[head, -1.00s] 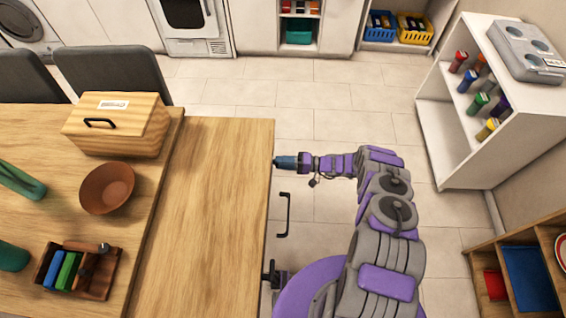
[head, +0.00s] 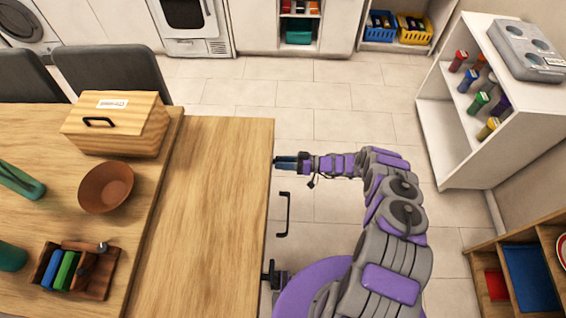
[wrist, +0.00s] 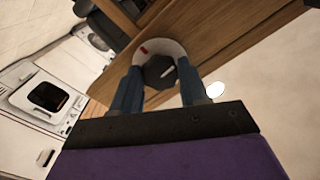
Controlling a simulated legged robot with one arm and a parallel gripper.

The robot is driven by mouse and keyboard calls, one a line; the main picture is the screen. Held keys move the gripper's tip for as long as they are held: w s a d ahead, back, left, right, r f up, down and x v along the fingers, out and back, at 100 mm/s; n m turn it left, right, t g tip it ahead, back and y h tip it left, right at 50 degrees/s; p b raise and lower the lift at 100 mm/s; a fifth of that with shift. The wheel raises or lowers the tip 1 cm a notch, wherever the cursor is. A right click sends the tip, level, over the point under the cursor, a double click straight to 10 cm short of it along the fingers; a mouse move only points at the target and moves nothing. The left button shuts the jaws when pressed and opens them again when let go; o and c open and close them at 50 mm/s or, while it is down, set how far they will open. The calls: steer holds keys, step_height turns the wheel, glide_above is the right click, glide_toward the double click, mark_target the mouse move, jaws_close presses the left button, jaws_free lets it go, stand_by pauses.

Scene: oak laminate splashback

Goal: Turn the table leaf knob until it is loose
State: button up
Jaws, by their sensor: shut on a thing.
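The table leaf knob (wrist: 157,73) is dark with a pale line on its face. It sits in front of a pale round plate (wrist: 176,48) with a red mark, on the edge of the wooden table leaf (head: 215,200). My gripper (head: 285,162) reaches the leaf's right edge from the right. In the wrist view its two blue fingers stand on either side of the knob, shut on it. In the head view the knob is hidden by the fingers. The knob's pale line points up and to the right, away from the red mark.
A black handle (head: 284,214) and a black fitting (head: 270,273) stick out along the leaf's right side. A wooden box (head: 118,125), a brown bowl (head: 106,188) and a small rack (head: 104,280) stand on the table. White shelving (head: 450,140) stands right across open floor.

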steer(key=shift+w+f+n+b, duration=0.1)
steer(key=shift+n+b, duration=0.15)
steer(key=shift+n, duration=1.6)
steer(key=shift+f+n+b, duration=0.1)
steer(key=shift+n+b, duration=0.15)
steer(key=shift+n, duration=1.6)
steer(key=shift+r, duration=0.1)
steer(key=o, duration=1.1)
steer(key=shift+c, duration=0.2)
